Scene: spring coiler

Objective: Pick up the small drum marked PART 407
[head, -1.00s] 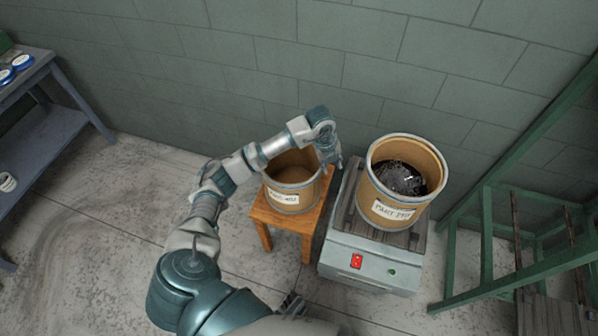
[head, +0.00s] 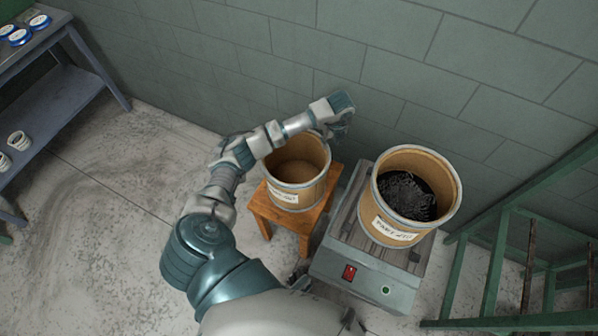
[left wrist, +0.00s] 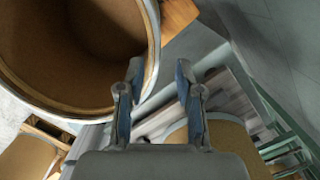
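The small drum (head: 298,170) is tan with a metal rim and stands upright on a wooden stool. It looks empty inside. Its white label (head: 283,195) is too blurred to read in full. My left gripper (head: 343,132) hangs at the drum's far right rim. In the left wrist view my left gripper (left wrist: 157,88) is open. The drum's rim (left wrist: 153,45) appears between its two fingers, the left finger overlapping the drum's wall; whether they touch I cannot tell.
A larger drum (head: 450,190) with dark coiled contents and its own label stands on a grey machine (head: 365,275) close to the right. The wooden stool (head: 290,232) stands beside it. A green frame (head: 500,250) is at right, a shelf table (head: 60,110) at left. The wall is close behind.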

